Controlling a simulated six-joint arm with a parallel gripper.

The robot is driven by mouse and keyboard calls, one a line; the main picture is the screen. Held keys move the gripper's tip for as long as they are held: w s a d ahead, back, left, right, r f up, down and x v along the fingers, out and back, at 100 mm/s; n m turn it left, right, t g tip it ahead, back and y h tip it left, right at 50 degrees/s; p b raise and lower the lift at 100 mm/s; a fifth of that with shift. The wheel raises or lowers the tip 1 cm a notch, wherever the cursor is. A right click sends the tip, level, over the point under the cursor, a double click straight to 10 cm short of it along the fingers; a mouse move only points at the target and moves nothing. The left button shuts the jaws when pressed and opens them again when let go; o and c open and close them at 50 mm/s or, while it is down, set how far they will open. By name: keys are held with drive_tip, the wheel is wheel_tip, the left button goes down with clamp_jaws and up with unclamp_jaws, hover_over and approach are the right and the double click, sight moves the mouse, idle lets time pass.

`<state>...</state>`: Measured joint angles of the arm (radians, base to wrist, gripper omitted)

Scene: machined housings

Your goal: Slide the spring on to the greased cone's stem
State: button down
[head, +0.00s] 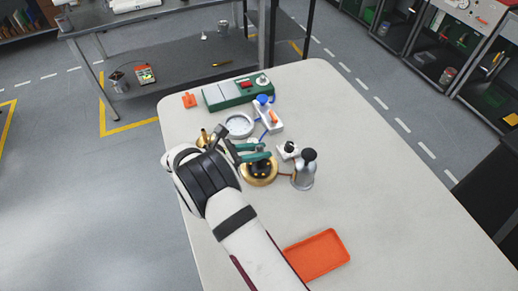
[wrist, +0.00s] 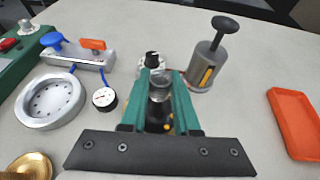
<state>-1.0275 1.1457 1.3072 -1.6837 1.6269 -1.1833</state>
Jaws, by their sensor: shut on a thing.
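My gripper (head: 256,152) has green fingers and is over a round brass housing (head: 259,180) with a dark middle and yellow spots. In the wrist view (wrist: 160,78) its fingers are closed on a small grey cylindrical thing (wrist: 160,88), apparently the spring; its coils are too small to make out. The dark, yellow-spotted part below it is mostly hidden by the fingers. I cannot make out the greased cone or its stem, nor whether the spring touches anything below. A small brass part (head: 205,139) stands left of the gripper; its brass rim shows in the wrist view (wrist: 30,166).
A grey can with a black plunger (head: 303,176) stands just right of the housing, by a small black-knobbed block (head: 288,150). A silver ring (head: 239,125), a white stand with blue and orange parts (head: 267,117) and a green case (head: 232,93) are behind. An orange tray (head: 317,254) lies in front.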

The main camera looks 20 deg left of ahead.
drive_tip(key=shift+f, duration=0.85)
idle(1.1)
drive_tip(key=shift+c, duration=0.5)
unclamp_jaws()
drive_tip(key=shift+r, duration=0.1)
idle(0.4)
drive_tip(key=shift+r, duration=3.95)
